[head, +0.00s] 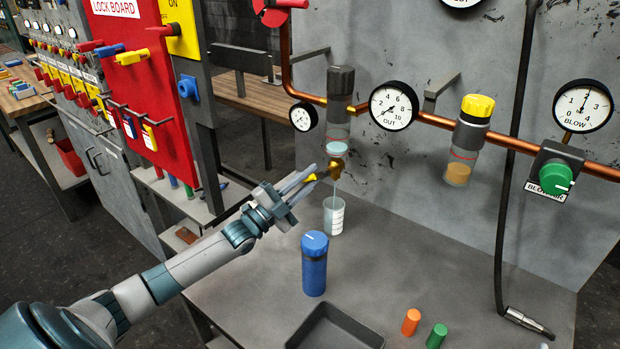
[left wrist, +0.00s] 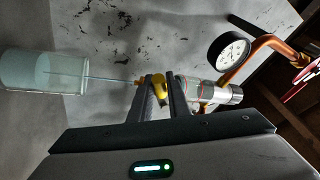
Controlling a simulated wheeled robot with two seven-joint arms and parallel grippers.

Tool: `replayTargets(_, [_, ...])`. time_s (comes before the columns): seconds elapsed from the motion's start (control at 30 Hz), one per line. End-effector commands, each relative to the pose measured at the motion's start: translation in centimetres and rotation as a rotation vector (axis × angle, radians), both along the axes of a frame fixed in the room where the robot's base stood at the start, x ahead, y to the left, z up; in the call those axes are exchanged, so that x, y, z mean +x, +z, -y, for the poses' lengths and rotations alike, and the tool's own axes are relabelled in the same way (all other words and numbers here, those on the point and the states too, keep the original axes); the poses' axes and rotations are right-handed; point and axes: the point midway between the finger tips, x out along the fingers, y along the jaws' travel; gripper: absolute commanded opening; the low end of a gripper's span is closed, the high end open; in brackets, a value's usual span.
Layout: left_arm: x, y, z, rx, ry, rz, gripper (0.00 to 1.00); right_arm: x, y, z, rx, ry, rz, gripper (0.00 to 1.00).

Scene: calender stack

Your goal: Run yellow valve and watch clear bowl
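The clear bowl (head: 338,130) hangs under a dark cap on the copper pipe, with a red ring and a little pale blue liquid low inside. It also shows in the left wrist view (left wrist: 194,89). Below it is a brass drain (head: 336,171) with a yellow valve handle (left wrist: 159,84). My left gripper (head: 310,176) has its fingers on both sides of the yellow handle and appears shut on it. A thin stream runs from the drain into a clear cup (head: 334,217), which holds some liquid. My right gripper is out of view.
A blue canister (head: 314,265) and a dark tray (head: 335,331) stand on the grey bench in front. Orange (head: 411,321) and green (head: 437,337) cylinders lie right. A yellow-capped bowl (head: 468,140), gauges and a green knob (head: 556,178) line the pipe. A red lock board (head: 135,85) stands left.

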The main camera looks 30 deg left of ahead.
Motion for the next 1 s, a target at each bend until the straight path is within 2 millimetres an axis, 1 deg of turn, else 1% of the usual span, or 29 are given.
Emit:
replayTargets(0.03, [0.0,0.2,-0.1,0.0,0.0,0.002,0.28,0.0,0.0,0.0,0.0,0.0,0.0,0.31])
replayTargets(0.07, [0.0,0.2,-0.1,0.0,0.0,0.002,0.31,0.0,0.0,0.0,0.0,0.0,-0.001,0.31])
replayTargets(0.37, [0.0,0.0,0.0,0.002,0.001,0.001,0.31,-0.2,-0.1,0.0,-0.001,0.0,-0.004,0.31])
replayTargets(0.57, [-0.6,-0.2,-0.2,0.001,0.001,-0.001,0.31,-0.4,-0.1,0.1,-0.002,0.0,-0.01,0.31])
replayTargets(0.77, [-2.4,-0.9,-0.8,0.003,0.0,-0.002,0.31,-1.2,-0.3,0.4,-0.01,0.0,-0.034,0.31])
replayTargets(1.0, [-5.7,-2.2,-2.0,0.002,0.001,-0.003,0.31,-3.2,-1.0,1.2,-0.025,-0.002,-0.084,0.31])
